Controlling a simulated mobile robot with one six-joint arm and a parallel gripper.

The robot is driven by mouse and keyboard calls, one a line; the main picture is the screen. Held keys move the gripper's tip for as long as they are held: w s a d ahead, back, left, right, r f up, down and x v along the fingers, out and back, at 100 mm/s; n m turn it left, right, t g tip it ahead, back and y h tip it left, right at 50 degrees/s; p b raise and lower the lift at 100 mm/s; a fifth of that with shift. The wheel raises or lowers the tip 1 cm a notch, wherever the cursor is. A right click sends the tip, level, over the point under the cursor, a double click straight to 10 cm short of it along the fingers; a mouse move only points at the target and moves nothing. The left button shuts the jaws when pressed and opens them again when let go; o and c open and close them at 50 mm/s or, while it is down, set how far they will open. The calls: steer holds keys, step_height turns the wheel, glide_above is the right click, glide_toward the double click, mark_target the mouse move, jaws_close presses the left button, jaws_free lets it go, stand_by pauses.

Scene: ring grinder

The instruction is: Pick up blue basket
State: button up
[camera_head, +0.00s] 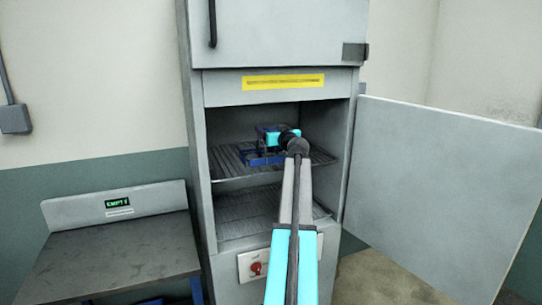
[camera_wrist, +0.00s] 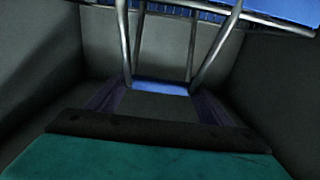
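The blue basket (camera_head: 257,158) stands on the upper wire shelf inside the open grey cabinet. It is partly hidden by my gripper (camera_head: 268,139), which reaches in from the front right. In the wrist view, grey metal rods rise from a short blue bar (camera_wrist: 161,88), seemingly the basket's handle, and blue parts lie behind at the top. My gripper's dark fingers (camera_wrist: 160,94) lie on either side of this bar. Whether they press on it or stand slightly apart cannot be told.
The cabinet door (camera_head: 440,190) stands open at the right. A lower wire shelf (camera_head: 250,208) looks empty. The cabinet walls and the upper edge of the opening are close around my arm. A grey table (camera_head: 115,262) with an "EMPTY" sign stands at the left, its top clear.

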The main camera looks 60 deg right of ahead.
steer(key=shift+r, duration=0.1)
steer(key=c, duration=0.5)
steer(key=shift+r, duration=0.15)
steer(key=shift+r+b, duration=0.85)
steer(key=shift+r, duration=0.6)
steer(key=shift+s+d+r+b+v, duration=0.25)
steer(key=shift+b+v, duration=0.6)
steer(key=shift+v, duration=1.8)
steer(key=shift+d+r+b+v, duration=0.1)
steer(key=shift+r+b+v, duration=0.5)
steer(key=shift+v, duration=2)
steer(key=shift+s+d+r+b+v, duration=0.15)
steer(key=shift+b+v, duration=0.95)
steer(key=shift+v, duration=1.55)
